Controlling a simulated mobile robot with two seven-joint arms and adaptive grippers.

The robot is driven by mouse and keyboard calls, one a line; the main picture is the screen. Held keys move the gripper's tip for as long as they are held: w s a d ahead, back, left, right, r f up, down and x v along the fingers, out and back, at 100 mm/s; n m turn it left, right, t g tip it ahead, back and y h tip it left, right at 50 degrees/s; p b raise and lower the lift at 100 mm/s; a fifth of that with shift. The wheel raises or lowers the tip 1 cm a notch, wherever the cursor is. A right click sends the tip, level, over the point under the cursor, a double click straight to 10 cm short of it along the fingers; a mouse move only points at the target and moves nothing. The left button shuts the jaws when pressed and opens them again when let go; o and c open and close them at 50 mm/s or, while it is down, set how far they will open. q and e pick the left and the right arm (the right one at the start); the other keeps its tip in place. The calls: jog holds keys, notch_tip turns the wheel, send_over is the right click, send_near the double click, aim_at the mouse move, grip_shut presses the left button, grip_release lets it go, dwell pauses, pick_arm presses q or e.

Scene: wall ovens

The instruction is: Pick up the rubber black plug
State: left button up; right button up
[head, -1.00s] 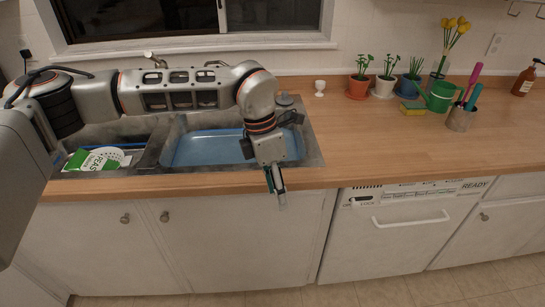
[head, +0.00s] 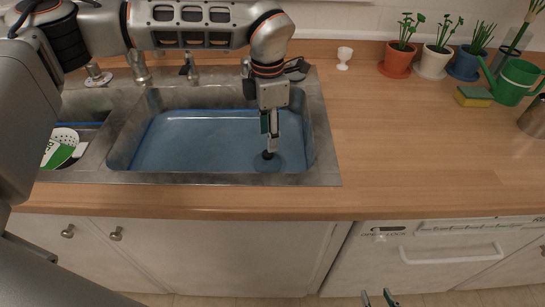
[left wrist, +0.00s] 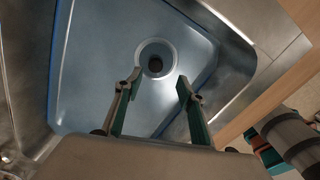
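The black rubber plug (head: 267,155) shows as a small dark shape at the drain in the right part of the blue-floored sink basin. In the left wrist view the dark round plug (left wrist: 155,65) sits inside the pale drain ring. My left gripper (head: 269,147) points down into the basin, its tips close to the plug. In the left wrist view its two fingers (left wrist: 158,82) are spread apart with nothing between them, and the drain lies just beyond the tips. I cannot tell the exact height gap. My right gripper (head: 378,299) shows only its separated fingertips at the bottom edge, empty.
The metal sink rim (head: 330,170) and basin walls surround the left gripper. A faucet (head: 190,68) stands behind the basin. A white cup (head: 344,58), potted plants (head: 399,60) and a sponge (head: 473,96) stand on the wooden counter (head: 400,150). The counter's middle is clear.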

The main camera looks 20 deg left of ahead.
aim_at(268, 153)
pick_arm(q)
jog(key=shift+w+f, duration=0.15)
jog(key=shift+f, duration=1.4)
jog(key=f, duration=0.5)
jog(key=shift+w+a, duration=0.2)
jog(key=shift+w, duration=0.05)
grip_shut()
